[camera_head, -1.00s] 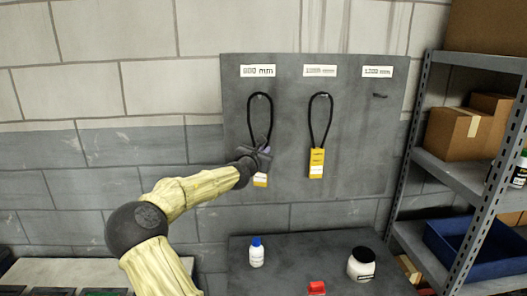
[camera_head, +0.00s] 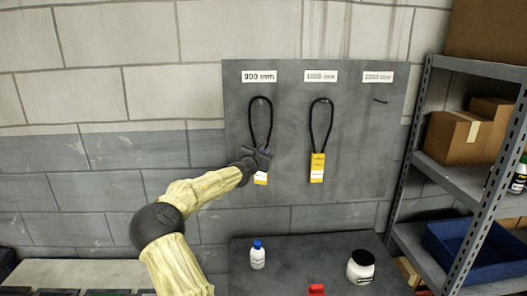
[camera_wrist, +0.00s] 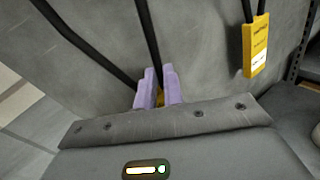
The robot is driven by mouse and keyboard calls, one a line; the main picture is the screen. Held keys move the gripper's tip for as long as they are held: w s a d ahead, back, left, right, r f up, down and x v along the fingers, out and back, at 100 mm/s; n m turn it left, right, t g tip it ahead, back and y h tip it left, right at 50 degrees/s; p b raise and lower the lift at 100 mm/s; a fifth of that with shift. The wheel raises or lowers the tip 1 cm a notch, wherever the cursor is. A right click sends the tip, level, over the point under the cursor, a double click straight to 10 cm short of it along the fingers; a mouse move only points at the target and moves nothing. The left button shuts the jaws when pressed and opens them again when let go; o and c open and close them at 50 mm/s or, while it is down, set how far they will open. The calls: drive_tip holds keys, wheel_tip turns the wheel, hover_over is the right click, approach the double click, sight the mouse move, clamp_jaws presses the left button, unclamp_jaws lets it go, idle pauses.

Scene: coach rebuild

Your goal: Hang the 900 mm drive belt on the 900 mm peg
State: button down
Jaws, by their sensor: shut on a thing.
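A black belt loop (camera_head: 251,118) with a yellow tag (camera_head: 260,180) is upright against the grey board, under the label reading 900 mm (camera_head: 259,76). Its top is at peg height, but the peg itself cannot be made out, so I cannot tell whether the loop bears on it. My gripper (camera_head: 263,154) is at the loop's lower end, just above the tag. In the wrist view, the purple fingers of my gripper (camera_wrist: 158,80) are shut at the belt's lower end, with a little yellow between them. Two belt strands (camera_wrist: 148,30) run upward from there.
A second black belt (camera_head: 311,120) with a yellow tag (camera_head: 317,168) hangs under the middle label. The right peg (camera_head: 380,100) is bare. A blue-capped bottle (camera_head: 257,255), white jar (camera_head: 361,267) and red object (camera_head: 316,289) stand below. Metal shelving (camera_head: 452,175) is at right.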

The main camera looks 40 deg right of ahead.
drive_tip(key=shift+w+d+f+b, duration=0.4)
drive_tip(key=shift+w+f, duration=0.05)
drive_tip(key=shift+f, duration=0.05)
idle(0.4)
drive_tip(key=c, duration=1.4)
unclamp_jaws()
drive_tip(key=shift+c, duration=0.2)
drive_tip(key=b+v, duration=0.7)
drive_tip(key=v, duration=1)
drive_tip(key=shift+a+b, duration=0.25)
drive_tip(key=shift+b, duration=0.05)
